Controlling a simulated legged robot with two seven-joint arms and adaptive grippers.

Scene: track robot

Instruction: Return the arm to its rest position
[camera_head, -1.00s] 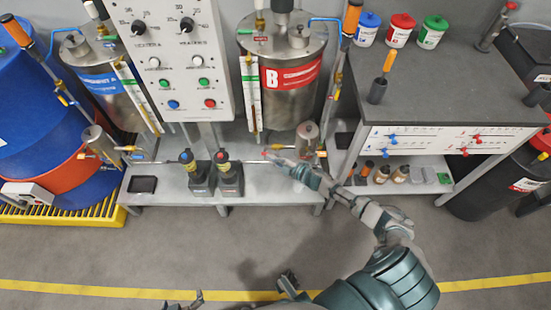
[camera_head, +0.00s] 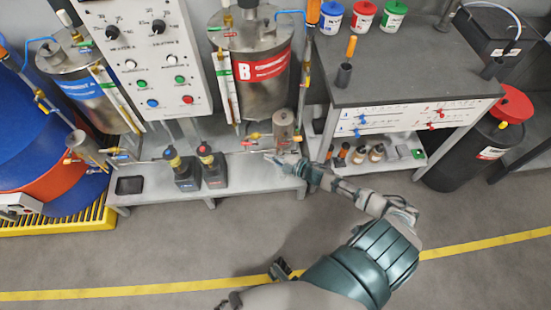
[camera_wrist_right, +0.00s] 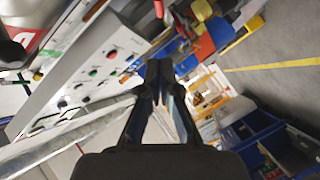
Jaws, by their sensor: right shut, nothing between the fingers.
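My right arm (camera_head: 370,205) comes in from the lower right and reaches up and left over the bench's front edge. Its right gripper (camera_head: 272,157) is over the grey bench (camera_head: 248,185), below a small metal cylinder (camera_head: 284,125) in the picture. I cannot tell whether it touches the bench or the fittings. In the right wrist view the fingers (camera_wrist_right: 160,67) are together and hold nothing.
Two dark bottle-like units (camera_head: 212,168) stand left of the gripper. A dark-topped table (camera_head: 410,70) is at the right. The floor (camera_head: 190,245) in front is open.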

